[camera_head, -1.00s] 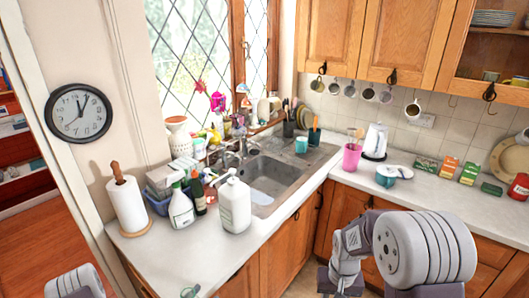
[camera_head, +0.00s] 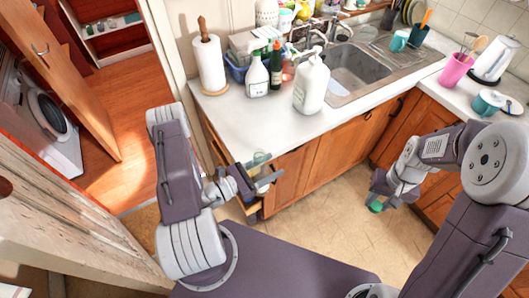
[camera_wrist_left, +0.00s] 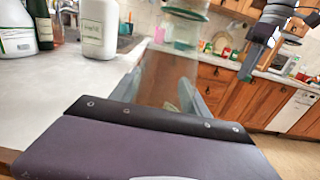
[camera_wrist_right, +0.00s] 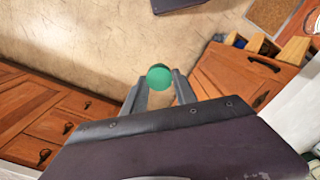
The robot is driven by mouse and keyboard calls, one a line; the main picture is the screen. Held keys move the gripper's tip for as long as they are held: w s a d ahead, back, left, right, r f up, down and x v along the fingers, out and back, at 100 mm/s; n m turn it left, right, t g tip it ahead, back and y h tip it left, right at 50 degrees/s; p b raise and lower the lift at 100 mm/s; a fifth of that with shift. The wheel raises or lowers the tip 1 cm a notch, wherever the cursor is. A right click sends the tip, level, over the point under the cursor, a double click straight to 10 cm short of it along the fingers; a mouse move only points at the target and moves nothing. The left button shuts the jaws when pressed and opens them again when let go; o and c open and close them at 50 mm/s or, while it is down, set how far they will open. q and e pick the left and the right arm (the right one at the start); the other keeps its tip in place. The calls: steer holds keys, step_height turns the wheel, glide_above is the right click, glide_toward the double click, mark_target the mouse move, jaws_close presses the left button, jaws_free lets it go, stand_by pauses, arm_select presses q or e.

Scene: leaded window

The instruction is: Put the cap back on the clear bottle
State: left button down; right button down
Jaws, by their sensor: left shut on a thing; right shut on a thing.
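My left gripper (camera_head: 264,178) is shut on the clear bottle (camera_head: 262,160), in front of the counter's near corner. In the left wrist view the see-through bottle (camera_wrist_left: 165,80) stands between the fingers, its greenish neck at the top edge. My right gripper (camera_head: 384,196) is shut on the green cap (camera_head: 376,206), low over the floor to the right. In the right wrist view the round cap (camera_wrist_right: 159,77) sits between the fingertips. Bottle and cap are well apart. The bottle's top is cut off in the left wrist view.
The white counter (camera_head: 245,125) holds a white jug (camera_head: 311,85), a spray bottle (camera_head: 256,75) and a paper towel roll (camera_head: 208,62). The floor (camera_head: 320,205) between the two grippers is clear.

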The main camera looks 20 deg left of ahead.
arm_select(q)
steer(key=w+d+f+m+g+h, duration=0.1)
steer(key=d+m+g+h, duration=0.4)
steer(key=d, duration=0.6)
steer(key=m+g, duration=0.1)
steer(key=g, duration=0.1)
steer(key=shift+w+f+g+h, duration=0.15)
steer(key=shift+g+h, duration=0.25)
arm_select(e)
steer(key=shift+s, duration=0.25)
steer(key=r, duration=0.2)
steer(key=w+a+r, duration=0.1)
steer(key=r, duration=0.1)
steer(key=shift+w, duration=0.1)
steer(key=w+a+r+n, duration=0.2)
steer(key=w+a+r, duration=0.2)
steer(key=a+r, duration=0.35)
arm_select(q)
steer(key=shift+d, duration=0.1)
arm_select(e)
steer(key=s+a+r+n, duration=0.1)
steer(key=a+r+n, duration=0.1)
steer(key=a, duration=0.7)
steer(key=s+a+r+n, duration=0.2)
steer(key=a+n, duration=0.1)
steer(key=a, duration=0.6)
steer(key=shift+r, duration=0.25)
